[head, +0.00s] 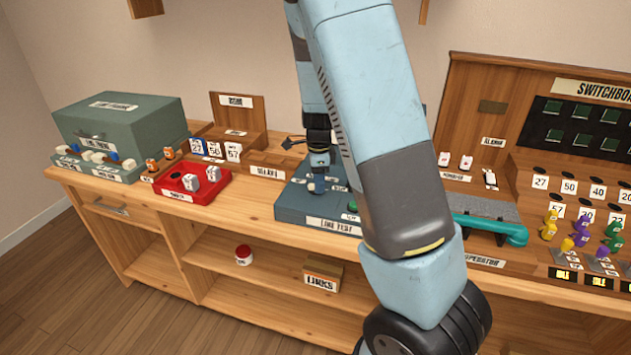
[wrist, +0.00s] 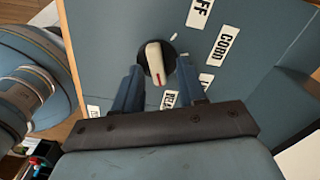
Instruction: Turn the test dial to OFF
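The test dial (wrist: 154,60) is a pale pointer knob with a red line on a dark round base. In the wrist view its red-marked end points down, toward my gripper's palm, away from the OFF label (wrist: 200,12) at the top. The CORD label (wrist: 227,42) is to the right; other labels are partly hidden by my fingers. My gripper (wrist: 159,68) is open, with one fingertip on each side of the dial and visible gaps. In the head view my gripper (head: 319,160) is over the blue-grey LINE TEST box (head: 290,208), partly hidden by my arm.
A red tray (head: 208,190) with white pieces is left of the box. A green button (head: 352,206) is on the box's right side. A links box (head: 322,275) sits on the lower shelf.

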